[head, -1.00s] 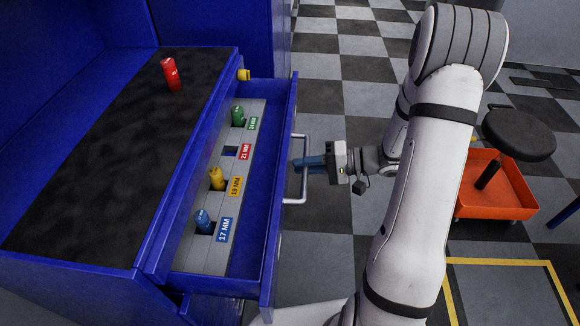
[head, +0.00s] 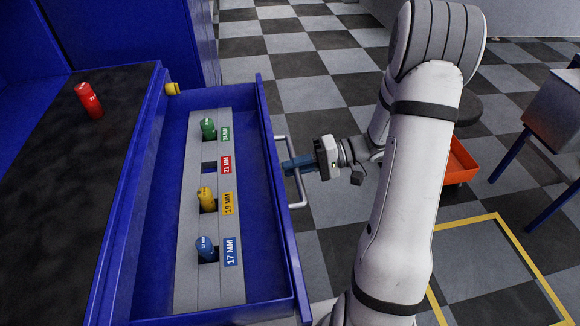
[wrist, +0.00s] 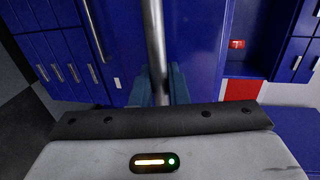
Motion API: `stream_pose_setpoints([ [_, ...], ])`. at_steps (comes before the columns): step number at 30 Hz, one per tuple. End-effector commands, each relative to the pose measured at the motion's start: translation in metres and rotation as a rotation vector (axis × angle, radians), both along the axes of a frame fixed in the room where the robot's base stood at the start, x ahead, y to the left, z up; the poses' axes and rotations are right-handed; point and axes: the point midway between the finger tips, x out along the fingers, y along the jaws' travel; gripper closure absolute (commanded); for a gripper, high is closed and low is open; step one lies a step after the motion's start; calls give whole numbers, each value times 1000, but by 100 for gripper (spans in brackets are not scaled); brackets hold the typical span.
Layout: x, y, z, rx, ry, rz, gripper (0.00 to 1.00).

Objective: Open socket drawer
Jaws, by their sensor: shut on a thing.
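The blue socket drawer (head: 262,230) is pulled well out of the blue cabinet in the head view. It holds a grey rack with green (head: 208,128), yellow (head: 206,199) and blue (head: 206,248) sockets; the slot at the 21 MM label (head: 226,165) is empty. My gripper (head: 290,166) is shut on the metal drawer handle (head: 283,138) at the drawer's front. In the wrist view the handle bar (wrist: 155,45) runs between my fingers (wrist: 158,88).
A red socket (head: 89,100) stands on the dark worktop (head: 60,200). A yellow knob-like piece (head: 173,89) sits at the cabinet edge. An orange tray (head: 460,160) and a blue-legged table (head: 555,110) stand at right. Checkered floor lies open beyond the drawer.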

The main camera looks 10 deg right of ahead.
Motion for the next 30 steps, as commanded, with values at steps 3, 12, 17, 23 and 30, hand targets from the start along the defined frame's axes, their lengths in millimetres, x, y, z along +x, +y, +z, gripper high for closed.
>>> stream_pose_setpoints([
  [3, 1, 1, 1, 0, -4, 1, 79],
  [12, 0, 2, 1, 0, -2, 4, 67],
  [17, 0, -4, 2, 1, -3, 3, 67],
  [23, 0, -34, 8, 0, -3, 0, 67],
  [30, -1, -68, 14, 0, -3, 2, 67],
])
